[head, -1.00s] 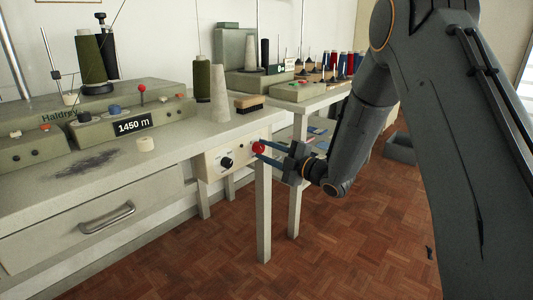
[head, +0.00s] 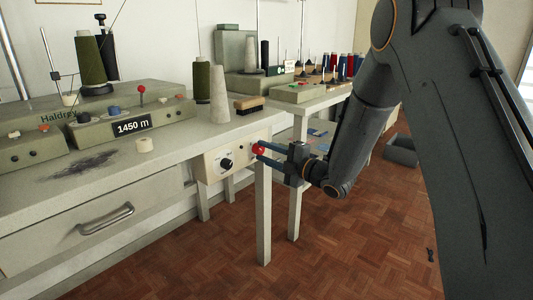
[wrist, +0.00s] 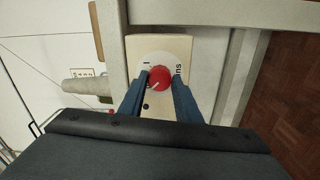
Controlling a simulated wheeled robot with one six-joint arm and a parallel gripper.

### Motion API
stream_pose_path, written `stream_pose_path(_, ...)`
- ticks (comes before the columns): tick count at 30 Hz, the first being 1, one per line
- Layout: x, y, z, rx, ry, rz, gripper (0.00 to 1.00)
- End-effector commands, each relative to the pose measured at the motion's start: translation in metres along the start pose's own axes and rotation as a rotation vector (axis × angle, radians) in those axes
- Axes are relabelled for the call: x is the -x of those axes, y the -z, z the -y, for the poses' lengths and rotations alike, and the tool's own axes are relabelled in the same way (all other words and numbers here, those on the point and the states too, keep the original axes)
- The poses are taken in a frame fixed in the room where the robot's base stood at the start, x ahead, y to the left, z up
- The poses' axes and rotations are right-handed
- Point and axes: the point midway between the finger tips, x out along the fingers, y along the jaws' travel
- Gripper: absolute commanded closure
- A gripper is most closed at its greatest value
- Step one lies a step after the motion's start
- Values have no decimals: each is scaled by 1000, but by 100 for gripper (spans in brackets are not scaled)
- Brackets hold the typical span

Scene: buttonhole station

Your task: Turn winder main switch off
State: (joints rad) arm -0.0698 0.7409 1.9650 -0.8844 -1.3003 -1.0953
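The main switch is a red round knob (wrist: 160,78) on a white disc on a cream panel (wrist: 138,52). The panel hangs under the bench's front edge at its right end, with the red knob (head: 258,149) at the panel's right side. A pale mark on the knob points to the lower left in the wrist view. An "I" shows by the disc; other lettering is partly covered. My gripper (wrist: 161,76) has one blue finger on each side of the knob, with the tips seeming to touch it. In the head view, my gripper (head: 260,150) reaches in from the right.
A black dial (head: 226,164) sits left of the knob on the same panel. On the bench (head: 185,150) above are a brush (head: 249,103), a grey cone (head: 219,95) and a "1450 m" display (head: 132,126). A bench leg (head: 264,215) stands just below.

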Motion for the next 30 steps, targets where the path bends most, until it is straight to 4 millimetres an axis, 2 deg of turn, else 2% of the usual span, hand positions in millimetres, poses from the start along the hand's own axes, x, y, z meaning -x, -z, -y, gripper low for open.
stream_pose_path(1,0,1,2,-2,3,-1,61)
stream_pose_path(3,0,1,2,-2,2,0,52)
stream_pose_path(14,6,-2,0,-1,0,5,52)
stream_pose_path(24,58,0,0,-2,1,4,52)
stream_pose_path(30,76,0,0,-2,1,2,52)
